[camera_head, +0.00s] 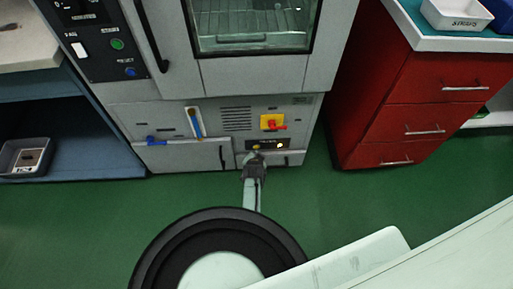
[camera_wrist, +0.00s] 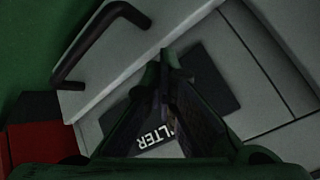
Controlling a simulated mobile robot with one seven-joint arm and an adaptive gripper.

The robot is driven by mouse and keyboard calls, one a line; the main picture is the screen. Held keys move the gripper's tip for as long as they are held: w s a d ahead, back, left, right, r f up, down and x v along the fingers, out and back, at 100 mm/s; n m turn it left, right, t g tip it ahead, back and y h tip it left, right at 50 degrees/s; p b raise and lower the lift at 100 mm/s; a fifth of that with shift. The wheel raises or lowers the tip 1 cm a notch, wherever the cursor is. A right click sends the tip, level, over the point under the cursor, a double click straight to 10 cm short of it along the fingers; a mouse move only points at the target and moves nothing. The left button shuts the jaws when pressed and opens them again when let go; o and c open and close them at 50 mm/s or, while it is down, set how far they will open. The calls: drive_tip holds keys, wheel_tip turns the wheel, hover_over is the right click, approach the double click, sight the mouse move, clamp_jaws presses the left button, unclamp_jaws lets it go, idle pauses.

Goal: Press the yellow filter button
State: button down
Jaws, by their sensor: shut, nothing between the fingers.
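The black filter panel (camera_head: 268,144) is low on the front of the grey oven cabinet. A small yellowish spot (camera_head: 256,148), which looks like the yellow filter button, shows at its left part, just at the tip of my gripper (camera_head: 254,158). In the wrist view my gripper (camera_wrist: 167,56) is shut and empty, with its fingertips over the dark panel (camera_wrist: 212,82). White letters "LTER" (camera_wrist: 163,133) show beside the fingers. The button is hidden behind the fingers there. I cannot tell whether the tips touch it.
A red-handled switch on a yellow plate (camera_head: 271,122) sits just above the panel. A blue-handled valve (camera_head: 157,141) is at left. A dark bar handle (camera_wrist: 100,40) is near my fingers. A red drawer cabinet (camera_head: 400,120) stands at right. Green floor is open in front.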

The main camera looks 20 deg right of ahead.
drive_tip(key=shift+w, duration=0.15)
drive_tip(key=shift+w+d+b, duration=0.1)
drive_tip(key=shift+w+b, duration=0.15)
drive_tip(key=shift+b, duration=0.05)
drive_tip(key=shift+w+d+b, duration=0.15)
drive_tip(key=shift+w+b, duration=0.15)
drive_tip(key=shift+w, duration=0.1)
idle(0.8)
idle(0.4)
drive_tip(key=shift+s+a+p, duration=0.2)
drive_tip(key=shift+s+p, duration=0.35)
drive_tip(key=shift+s, duration=0.25)
drive_tip(key=shift+s+a+p, duration=0.25)
drive_tip(key=shift+s+p, duration=0.15)
drive_tip(key=shift+s, duration=0.4)
drive_tip(key=shift+s+a+p, duration=0.25)
drive_tip(key=shift+s+p, duration=0.2)
drive_tip(key=shift+s, duration=0.35)
drive_tip(key=shift+s+a+p, duration=0.25)
drive_tip(key=shift+s+p, duration=0.15)
drive_tip(key=shift+s, duration=0.4)
